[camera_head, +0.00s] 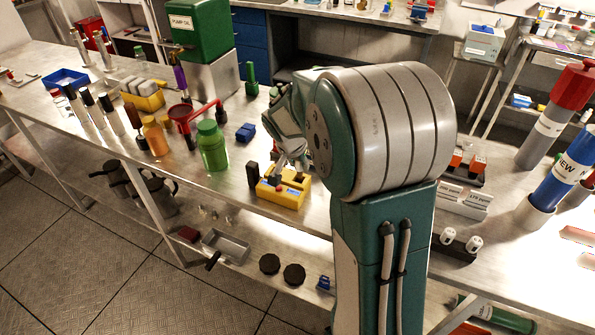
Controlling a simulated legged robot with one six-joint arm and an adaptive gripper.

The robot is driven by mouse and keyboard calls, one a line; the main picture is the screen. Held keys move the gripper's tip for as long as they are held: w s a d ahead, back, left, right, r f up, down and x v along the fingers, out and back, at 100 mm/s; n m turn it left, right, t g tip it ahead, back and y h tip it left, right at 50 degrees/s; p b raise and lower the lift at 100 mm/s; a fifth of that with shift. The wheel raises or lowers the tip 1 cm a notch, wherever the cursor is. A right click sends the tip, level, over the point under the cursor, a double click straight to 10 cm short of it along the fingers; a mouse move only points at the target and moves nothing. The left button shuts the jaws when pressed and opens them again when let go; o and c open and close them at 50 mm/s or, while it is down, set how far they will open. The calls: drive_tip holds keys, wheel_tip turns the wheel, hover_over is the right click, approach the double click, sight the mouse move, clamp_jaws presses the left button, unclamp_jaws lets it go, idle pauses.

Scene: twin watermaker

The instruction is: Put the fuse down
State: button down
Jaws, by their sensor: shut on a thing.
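My gripper (281,164) is at the middle of the bench, partly hidden behind my own large arm joint. It points down, just above a yellow block (289,197) with a small red spot on top. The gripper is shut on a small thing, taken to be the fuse. The fuse is too small and too covered by the fingers to make out clearly. I cannot tell whether it touches the yellow block. A dark upright piece (253,175) stands at the block's left end.
A green bottle (212,146), an orange bottle (154,137) and a red-handled tool (183,117) stand left of the gripper. A small blue block (245,132) lies behind. Grey and blue cylinders (562,170) stand at right. Bare bench shows in front of the green bottle.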

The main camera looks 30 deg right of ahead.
sight(296, 169)
drive_tip(key=shift+w+d+f, duration=0.1)
drive_tip(key=shift+w+f, duration=0.3)
drive_tip(key=shift+f, duration=1.6)
drive_tip(key=shift+c, duration=2.1)
unclamp_jaws()
drive_tip(key=shift+f, duration=0.1)
drive_tip(key=v, duration=1.2)
drive_tip(key=s+a+r+n+t+y, duration=0.1)
drive_tip(key=s+a+r+n, duration=0.2)
drive_tip(key=s, duration=0.8)
drive_tip(key=s+a+r+n+t+y, duration=0.1)
drive_tip(key=s+a+r+n+y, duration=0.1)
drive_tip(key=s+a+n, duration=0.5)
drive_tip(key=s, duration=0.4)
drive_tip(key=shift+s+a+r+t+y, duration=0.2)
drive_tip(key=shift+a+r+t+y, duration=0.1)
drive_tip(key=shift+r+t, duration=0.1)
